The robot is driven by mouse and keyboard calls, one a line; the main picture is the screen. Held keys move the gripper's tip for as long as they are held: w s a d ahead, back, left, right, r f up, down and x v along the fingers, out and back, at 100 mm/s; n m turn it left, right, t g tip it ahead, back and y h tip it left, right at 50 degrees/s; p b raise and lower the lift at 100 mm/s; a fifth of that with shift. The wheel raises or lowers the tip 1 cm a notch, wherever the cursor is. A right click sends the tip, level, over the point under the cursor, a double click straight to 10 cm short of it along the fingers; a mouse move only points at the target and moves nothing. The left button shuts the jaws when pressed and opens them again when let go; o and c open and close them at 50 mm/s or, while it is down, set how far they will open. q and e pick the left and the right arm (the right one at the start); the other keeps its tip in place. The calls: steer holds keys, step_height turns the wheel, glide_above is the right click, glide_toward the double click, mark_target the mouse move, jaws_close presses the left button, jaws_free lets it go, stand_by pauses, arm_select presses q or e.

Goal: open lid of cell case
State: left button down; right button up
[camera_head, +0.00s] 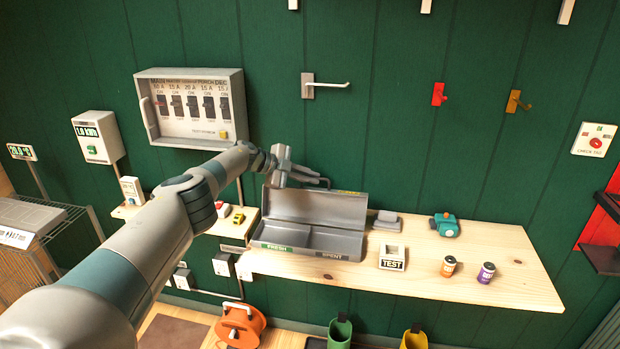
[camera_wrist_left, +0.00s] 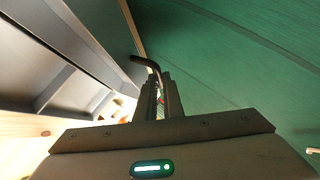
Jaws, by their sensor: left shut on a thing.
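The grey cell case (camera_head: 345,257) sits on the wooden shelf, with FRESH and SPENT labels on its front. Its lid (camera_head: 315,208) stands raised at the back, near the green wall, and the compartments show and look empty. My left gripper (camera_head: 308,178) is at the top edge of the lid. In the left wrist view, the fingers of my left gripper (camera_wrist_left: 160,98) are shut on the dark bent handle (camera_wrist_left: 148,62). The lid also shows at the left wrist view's upper left (camera_wrist_left: 85,30). My right gripper is out of view.
The shelf (camera_head: 500,270) holds a TEST block (camera_head: 393,258), an orange-labelled cell (camera_head: 448,266), a purple cell (camera_head: 486,273) and a teal device (camera_head: 446,225). A breaker panel (camera_head: 192,107) and a wall hook (camera_head: 325,85) are above. The shelf's right end is clear.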

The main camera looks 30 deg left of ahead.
arm_select(q)
steer(key=c, duration=1.9)
jaws_free()
steer(key=shift+w+a+r, duration=0.1)
steer(key=shift+w+r, duration=0.15)
steer(key=shift+r, duration=0.45)
steer(key=shift+s, duration=0.1)
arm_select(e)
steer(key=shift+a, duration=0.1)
arm_select(q)
steer(key=shift+f, duration=0.25)
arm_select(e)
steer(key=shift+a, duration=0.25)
arm_select(q)
steer(key=shift+s, duration=0.1)
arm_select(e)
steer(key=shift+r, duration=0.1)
